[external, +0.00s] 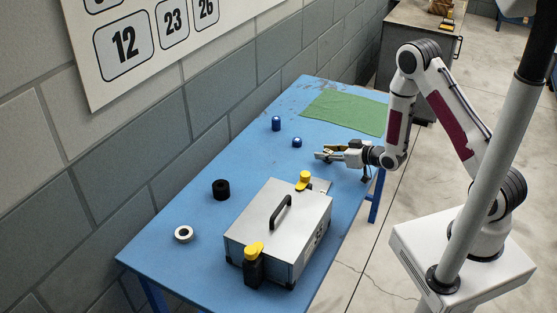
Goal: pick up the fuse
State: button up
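I cannot make out with certainty which thing is the fuse. Two small blue pieces stand near the wall side of the blue table: a taller blue cylinder (276,124) and a shorter blue piece (297,142). My gripper (322,155) reaches in from the right, low over the table, pointing left. Its fingertips are just right of and in front of the shorter blue piece, seemingly apart from it. The fingers are too small to tell whether they are open or shut, and I see nothing clearly held.
A grey metal case (262,222) with a black handle fills the near table (170,262). A yellow-topped black item (254,264) and another yellow-topped item (304,180) are beside it.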

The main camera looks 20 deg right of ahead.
aim_at(325, 150)
jog(key=shift+w+a+f, duration=0.15)
jog(key=shift+w, duration=0.1)
dwell(0.3)
grip_shut()
jog(key=shift+r, duration=0.2)
jog(key=shift+r, duration=4.8)
